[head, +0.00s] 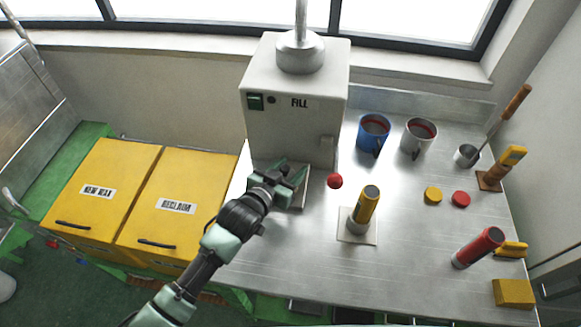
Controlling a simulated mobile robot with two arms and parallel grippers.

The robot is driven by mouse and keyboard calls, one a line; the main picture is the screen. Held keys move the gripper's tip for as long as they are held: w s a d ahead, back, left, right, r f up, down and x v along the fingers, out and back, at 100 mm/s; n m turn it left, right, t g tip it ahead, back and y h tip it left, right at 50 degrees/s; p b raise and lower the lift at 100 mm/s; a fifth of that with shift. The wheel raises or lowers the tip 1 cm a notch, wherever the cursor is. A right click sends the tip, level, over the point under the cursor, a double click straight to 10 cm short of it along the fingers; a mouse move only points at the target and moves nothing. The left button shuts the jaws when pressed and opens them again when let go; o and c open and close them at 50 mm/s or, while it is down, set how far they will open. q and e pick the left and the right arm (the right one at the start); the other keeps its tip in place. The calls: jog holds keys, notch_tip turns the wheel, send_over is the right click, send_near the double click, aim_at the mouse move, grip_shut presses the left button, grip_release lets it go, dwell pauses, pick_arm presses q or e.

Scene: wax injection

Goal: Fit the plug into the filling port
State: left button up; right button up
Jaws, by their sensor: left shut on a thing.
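My left gripper (287,180) is low in front of the grey machine (292,118) marked FILL, above a small plate at its foot. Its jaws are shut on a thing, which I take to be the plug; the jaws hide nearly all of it. I cannot make out the filling port, and cannot tell whether the plug touches it. A red ball (335,181) shows just right of the gripper, in front of the machine. My right gripper is not in view.
A yellow cylinder (367,204) with a grey end stands on a pale plate right of my gripper. Blue (373,132) and white (418,137) mugs stand behind. Yellow (433,196) and red (460,199) discs and a red cylinder (478,247) are further right. The front table is clear.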

pick_arm(q)
jog(key=shift+f, duration=0.3)
jog(key=shift+f, duration=0.1)
jog(key=o, duration=1.4)
jog(key=shift+o, duration=0.2)
jog(key=shift+b+v, duration=0.65)
jog(key=shift+v, duration=3.25)
